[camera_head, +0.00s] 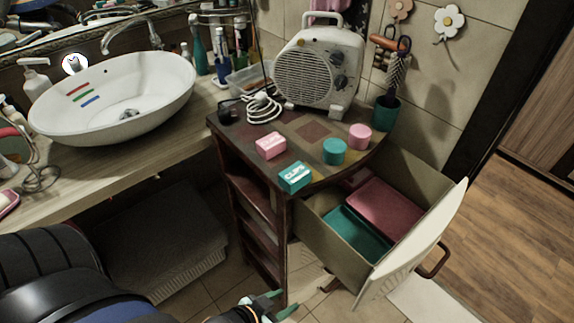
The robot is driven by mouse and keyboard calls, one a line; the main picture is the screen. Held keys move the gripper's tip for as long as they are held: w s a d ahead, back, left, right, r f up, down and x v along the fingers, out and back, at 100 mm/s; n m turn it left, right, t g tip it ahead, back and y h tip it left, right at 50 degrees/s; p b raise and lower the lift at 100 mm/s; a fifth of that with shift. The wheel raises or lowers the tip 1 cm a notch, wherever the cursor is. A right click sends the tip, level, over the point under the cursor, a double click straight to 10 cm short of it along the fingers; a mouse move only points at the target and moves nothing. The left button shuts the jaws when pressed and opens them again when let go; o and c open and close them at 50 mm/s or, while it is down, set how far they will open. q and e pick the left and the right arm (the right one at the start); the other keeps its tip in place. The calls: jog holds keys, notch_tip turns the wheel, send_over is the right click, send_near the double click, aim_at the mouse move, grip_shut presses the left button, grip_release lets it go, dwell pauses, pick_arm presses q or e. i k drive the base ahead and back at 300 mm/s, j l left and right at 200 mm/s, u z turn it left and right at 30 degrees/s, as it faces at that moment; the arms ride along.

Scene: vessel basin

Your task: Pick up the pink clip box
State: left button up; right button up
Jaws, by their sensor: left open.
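The pink clip box (271,146) is a small pink box with pale lettering on top. It sits near the left edge of the dark wooden cabinet top (312,130). A teal clip box (295,177) sits in front of it at the cabinet's front edge. My left gripper (277,304) is at the bottom of the view, open, with nothing seen between its fingers. It is in front of the cabinet, apart from the pink box and well below it in the picture. My right gripper is not in view.
A teal round tin (334,151) and a pink round tin (360,136) stand right of the boxes. A white fan heater (320,70) with a coiled cord stands behind. An open drawer (325,232) juts out at the right, holding pink and teal items. A washbasin (115,95) is at left.

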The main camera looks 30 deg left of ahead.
aim_at(274, 145)
jog(key=j+u, duration=0.35)
jog(key=j, duration=0.25)
jog(key=j+u, duration=0.35)
jog(key=j, duration=0.2)
jog(key=i+j+u, duration=0.2)
jog(key=j+u, duration=0.15)
jog(key=j, duration=0.2)
